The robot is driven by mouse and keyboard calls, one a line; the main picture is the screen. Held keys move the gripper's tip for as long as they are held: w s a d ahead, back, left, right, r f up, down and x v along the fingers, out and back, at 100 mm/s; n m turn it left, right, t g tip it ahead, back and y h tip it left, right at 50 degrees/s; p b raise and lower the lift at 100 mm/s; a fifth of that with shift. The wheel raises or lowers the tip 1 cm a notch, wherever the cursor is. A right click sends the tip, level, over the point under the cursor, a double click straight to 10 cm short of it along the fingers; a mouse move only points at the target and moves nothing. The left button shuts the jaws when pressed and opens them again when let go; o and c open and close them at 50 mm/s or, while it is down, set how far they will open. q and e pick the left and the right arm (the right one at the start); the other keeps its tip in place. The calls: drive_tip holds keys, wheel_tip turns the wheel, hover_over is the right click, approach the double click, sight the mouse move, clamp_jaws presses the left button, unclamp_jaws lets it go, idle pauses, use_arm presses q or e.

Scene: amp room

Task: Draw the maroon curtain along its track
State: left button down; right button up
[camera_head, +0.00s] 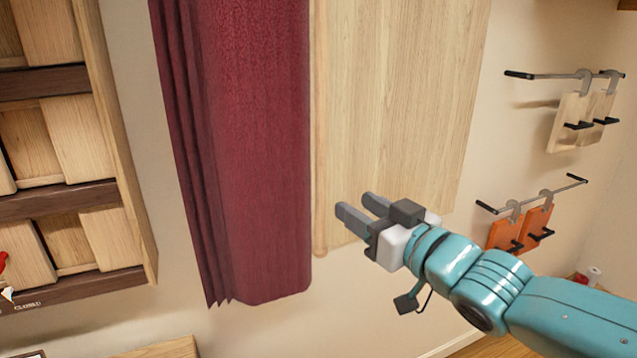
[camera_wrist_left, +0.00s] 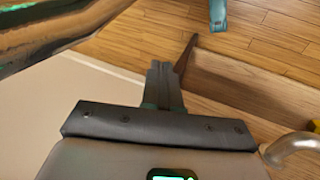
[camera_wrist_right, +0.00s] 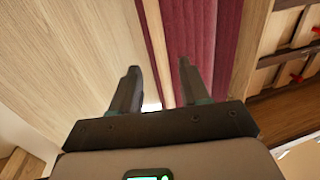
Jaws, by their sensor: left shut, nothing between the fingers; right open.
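The maroon curtain (camera_head: 255,150) hangs in folds left of centre in the head view, its bottom edge clear of the floor. A pale wooden panel (camera_head: 400,90) is beside it on the right. My right gripper (camera_head: 358,206) is open, in front of the panel and right of the curtain. In the right wrist view the curtain (camera_wrist_right: 196,45) appears beyond and between the open fingers of that gripper (camera_wrist_right: 158,85); nothing is held. My left gripper (camera_wrist_left: 163,72) shows only in the left wrist view, shut and empty above the floor. The curtain's track is out of view.
A wooden shelf unit (camera_head: 140,200) stands left of the curtain. Black wall hooks hold light wooden boards (camera_head: 575,120) and orange boards (camera_head: 520,228) at right. A wooden surface (camera_head: 165,350) shows below the curtain. Wall space between shelf and curtain is bare.

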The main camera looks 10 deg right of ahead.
sight(324, 185)
drive_tip(key=p+x, duration=0.1)
drive_tip(key=x, duration=1)
drive_tip(key=shift+w+p, duration=0.1)
drive_tip(key=shift+p, duration=0.2)
clamp_jaws()
